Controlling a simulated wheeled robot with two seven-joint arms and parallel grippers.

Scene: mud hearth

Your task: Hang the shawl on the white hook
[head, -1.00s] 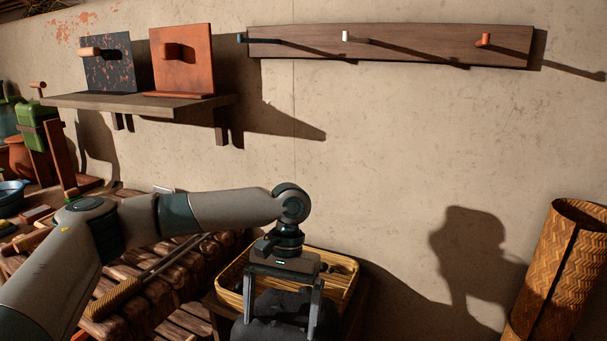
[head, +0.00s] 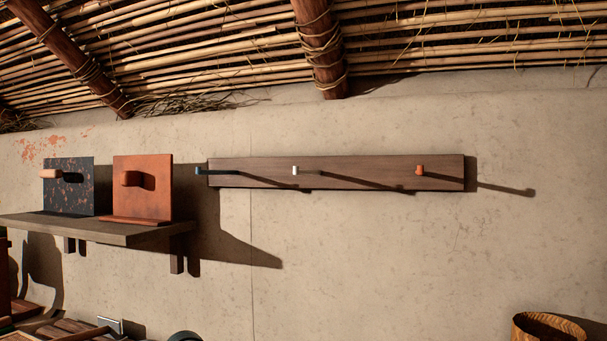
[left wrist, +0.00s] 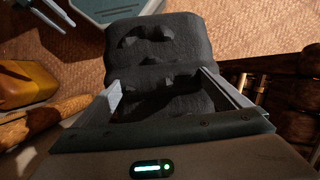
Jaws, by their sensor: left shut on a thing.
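The white hook (head: 295,170) is the middle one of three on a dark wooden rail on the wall, in the head view. It is bare. The shawl (left wrist: 155,40) is a dark grey, lumpy folded bundle in the left wrist view. My left gripper (left wrist: 162,88) is shut on it, with a pale finger on each side. The shawl and left gripper are out of the head view. Two grey prongs at the upper left of the left wrist view appear to be my right gripper (left wrist: 42,35), fingers apart and empty.
The rail (head: 345,177) also carries a dark blue hook (head: 200,171) at left and an orange hook (head: 420,170) at right. A shelf (head: 110,233) with two upright panels stands left of it. A woven basket (head: 545,328) is at lower right. Wall below the rail is clear.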

